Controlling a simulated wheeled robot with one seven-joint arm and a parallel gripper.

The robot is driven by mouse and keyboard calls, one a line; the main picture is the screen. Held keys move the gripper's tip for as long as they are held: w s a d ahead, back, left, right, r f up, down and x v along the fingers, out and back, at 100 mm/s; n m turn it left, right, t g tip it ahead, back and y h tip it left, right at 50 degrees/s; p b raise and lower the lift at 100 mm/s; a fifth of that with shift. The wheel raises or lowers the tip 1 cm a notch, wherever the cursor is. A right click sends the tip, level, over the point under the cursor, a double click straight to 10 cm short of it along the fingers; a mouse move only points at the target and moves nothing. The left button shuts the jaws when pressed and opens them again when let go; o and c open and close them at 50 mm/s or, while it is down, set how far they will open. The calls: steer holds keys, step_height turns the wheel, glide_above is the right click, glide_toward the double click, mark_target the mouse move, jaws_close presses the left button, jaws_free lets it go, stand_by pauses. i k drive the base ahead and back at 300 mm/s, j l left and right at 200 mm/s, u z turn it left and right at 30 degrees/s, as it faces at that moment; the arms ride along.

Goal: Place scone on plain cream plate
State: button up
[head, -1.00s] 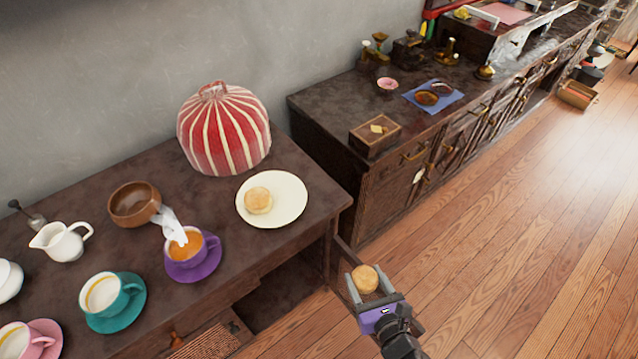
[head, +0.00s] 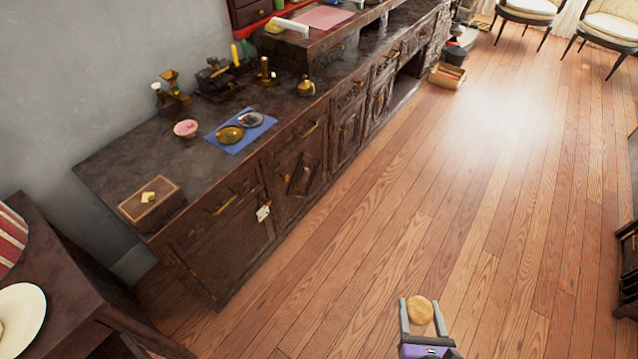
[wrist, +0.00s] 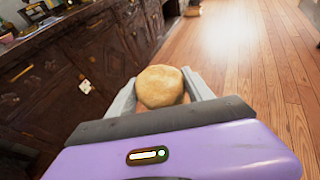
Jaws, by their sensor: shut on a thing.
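My gripper (head: 421,318) is shut on a round, golden-brown scone (head: 419,309), held above the wooden floor at the bottom of the head view. The scone (wrist: 160,86) also shows between the two grey fingers in the wrist view. The cream plate (head: 20,318) is on the dark table at the lower left of the head view, cut off by the picture's edge. A sliver of a second scone (head: 2,329) shows on it at the edge. My gripper is well to the right of the plate, apart from it.
The dark table (head: 72,285) fills the lower left corner, with part of a red striped cosy (head: 8,240). A long dark sideboard (head: 232,235) runs along the wall, bearing a wooden box (head: 150,203) and a blue cloth (head: 233,146). The floor (head: 480,200) to the right is clear.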

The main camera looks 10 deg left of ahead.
mark_target(25, 320)
steer(key=i+l+z, duration=0.45)
steer(key=i+l, duration=0.4)
steer(key=i, duration=0.2)
steer(key=i+u, duration=0.25)
steer(key=u, duration=0.15)
steer(key=i+u, duration=0.35)
steer(key=i+l+u, duration=0.1)
steer(key=u, duration=0.3)
steer(key=i+u, duration=0.15)
steer(key=u, duration=0.3)
steer(key=i+u, duration=0.2)
steer(key=u, duration=0.25)
steer(key=i+l+u, duration=0.1)
steer(key=u, duration=0.35)
steer(key=i+l+u, duration=0.15)
steer(key=u, duration=0.25)
steer(key=i+l+u, duration=0.15)
steer(key=u, duration=0.25)
steer(key=i+l+u, duration=0.1)
steer(key=l+u, duration=0.3)
steer(key=i+l+u, duration=0.1)
steer(key=u, duration=0.35)
steer(key=l+u, duration=0.4)
